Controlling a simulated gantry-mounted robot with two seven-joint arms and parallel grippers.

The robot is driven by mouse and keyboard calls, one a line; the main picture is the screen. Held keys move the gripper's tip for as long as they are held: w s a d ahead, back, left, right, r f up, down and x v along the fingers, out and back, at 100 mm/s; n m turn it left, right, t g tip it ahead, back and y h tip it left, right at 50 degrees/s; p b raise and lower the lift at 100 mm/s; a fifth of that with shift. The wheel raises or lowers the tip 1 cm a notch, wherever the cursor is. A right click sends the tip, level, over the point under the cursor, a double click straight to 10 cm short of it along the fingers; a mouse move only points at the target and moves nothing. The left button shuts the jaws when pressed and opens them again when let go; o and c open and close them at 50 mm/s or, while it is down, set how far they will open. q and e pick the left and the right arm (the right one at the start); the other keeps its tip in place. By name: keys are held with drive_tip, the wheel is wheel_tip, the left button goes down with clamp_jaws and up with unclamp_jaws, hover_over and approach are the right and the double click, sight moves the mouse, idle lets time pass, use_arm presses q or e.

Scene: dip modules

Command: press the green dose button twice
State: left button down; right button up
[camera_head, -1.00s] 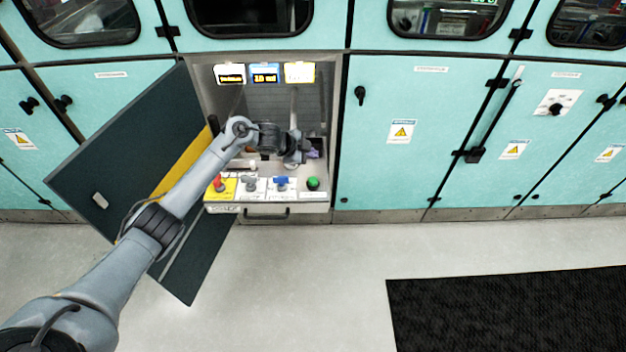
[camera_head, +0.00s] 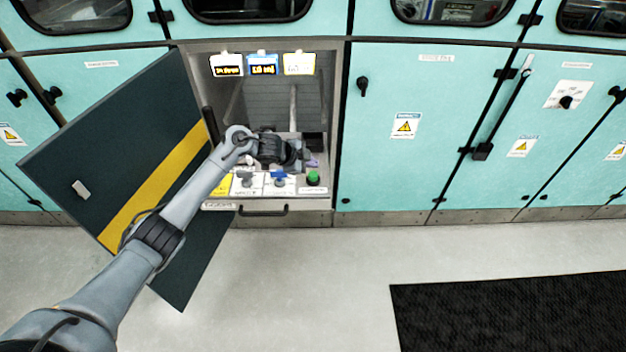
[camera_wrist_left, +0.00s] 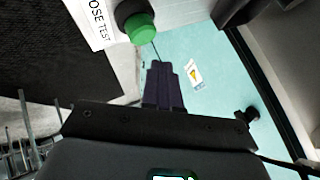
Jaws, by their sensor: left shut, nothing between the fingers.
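The green dose button (camera_head: 313,178) stands at the right end of the panel in the open cabinet. In the left wrist view the green button (camera_wrist_left: 142,28) is at the top, beside a label reading "OSE TEST". My left gripper (camera_wrist_left: 165,66) is shut, its fingertips just below the button in that view and apart from it in the picture. In the head view the left gripper (camera_head: 311,161) is just above and behind the button, small and partly hidden by my wrist. My right gripper is not in view.
A blue control (camera_head: 279,178) and a grey control (camera_head: 246,179) stand left of the button. Three lit displays (camera_head: 263,64) hang above. The dark cabinet door (camera_head: 85,165) is open on the left. A black mat (camera_head: 510,312) lies on the floor.

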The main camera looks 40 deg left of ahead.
sight(313, 176)
use_arm(q)
drive_tip(key=shift+f, duration=0.65)
idle(0.3)
idle(0.7)
drive_tip(key=shift+f, duration=0.25)
idle(0.4)
drive_tip(key=shift+f, duration=0.2)
drive_tip(key=shift+f, duration=0.2)
idle(0.5)
